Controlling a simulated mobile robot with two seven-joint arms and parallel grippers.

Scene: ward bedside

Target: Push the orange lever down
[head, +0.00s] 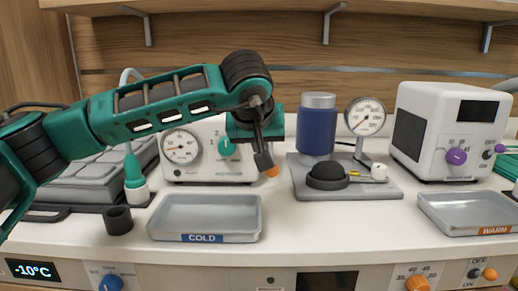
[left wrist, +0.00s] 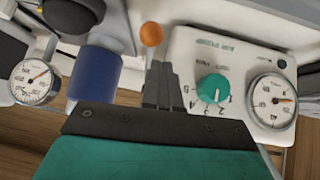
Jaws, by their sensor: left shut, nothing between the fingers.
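The lever's orange ball end (head: 271,172) shows at the right side of the white air pump (head: 208,177), just below my left gripper (head: 264,160). In the left wrist view the orange ball (left wrist: 151,34) lies just beyond the shut fingertips (left wrist: 160,66), beside the pump's housing (left wrist: 232,50). My left gripper is shut and empty, with its fingers pointing down. I cannot tell whether the tips touch the ball. The lever's shaft is mostly hidden by the gripper. My right gripper is not in view.
The pump has a teal knob (left wrist: 213,88) and a round gauge (head: 181,146). A blue cylinder (head: 317,128) and black dome (head: 327,175) stand on a grey base to the right. A COLD tray (head: 205,238) lies in front; a WARM tray (head: 470,233) is far right.

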